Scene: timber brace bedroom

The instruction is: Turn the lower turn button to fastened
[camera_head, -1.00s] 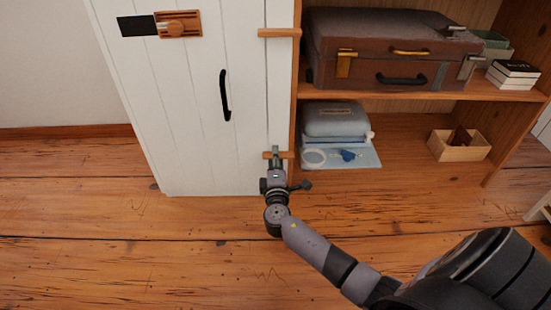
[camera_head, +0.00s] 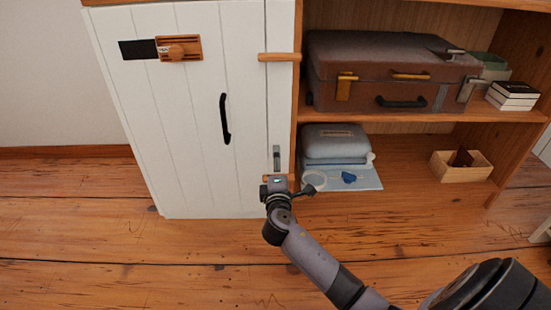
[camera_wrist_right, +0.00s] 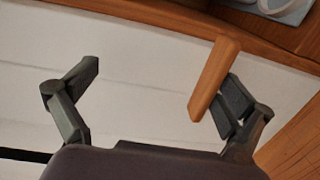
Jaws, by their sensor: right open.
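The lower turn button (camera_wrist_right: 213,80) is a short wooden bar near the white door's right edge. In the wrist view one end reaches the brown cabinet frame and the rest lies over the white door. In the head view only bits of the lower button (camera_head: 291,178) show, as my gripper covers its middle. My right gripper (camera_wrist_right: 165,97) is open, with the bar between its fingers, close beside the right-hand finger; contact cannot be told. In the head view the right gripper (camera_head: 277,160) is low at the door. My left gripper is out of view.
The upper turn button (camera_head: 279,57) lies level across the door edge. Shelves at the right hold a brown suitcase (camera_head: 390,70), a blue-grey case (camera_head: 335,142) and a wooden box (camera_head: 462,165). The floor in front is clear.

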